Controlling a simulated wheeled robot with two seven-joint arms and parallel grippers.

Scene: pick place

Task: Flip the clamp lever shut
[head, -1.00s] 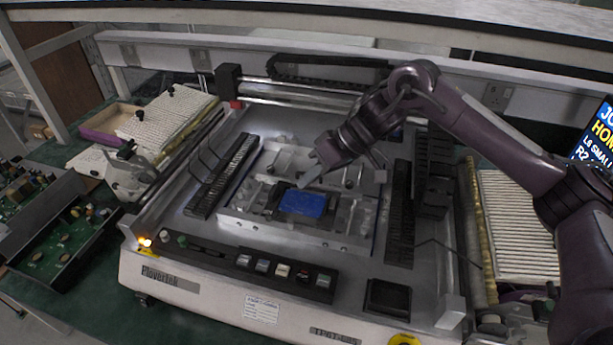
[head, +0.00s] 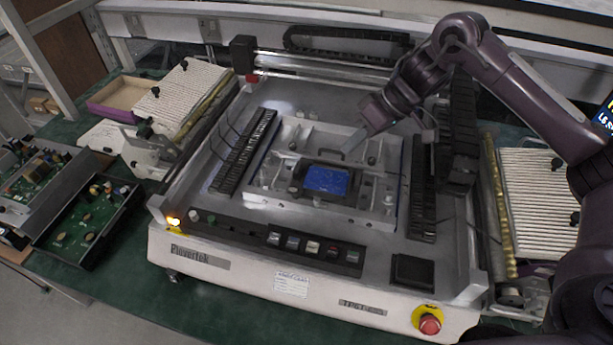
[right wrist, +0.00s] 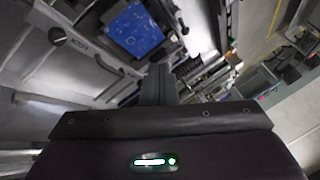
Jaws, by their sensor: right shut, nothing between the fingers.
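A blue circuit board (head: 327,180) sits in a dark holder inside the pale metal fixture (head: 270,197) of the machine. It also shows at the top of the right wrist view (right wrist: 135,28). Small dark clamp parts and knobs surround the board, but I cannot tell for certain which is the lever or how it stands. My right gripper (head: 346,152) is shut and empty, pointing down at the fixture just behind the board. Its shut fingers (right wrist: 158,85) show in the right wrist view, apart from the board. My left gripper is not in view.
Black slotted racks stand left (head: 245,150) and right (head: 423,190) of the fixture. A button panel (head: 315,247) and a red stop button (head: 429,324) are at the front. Green boards in trays (head: 85,220) lie at the left.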

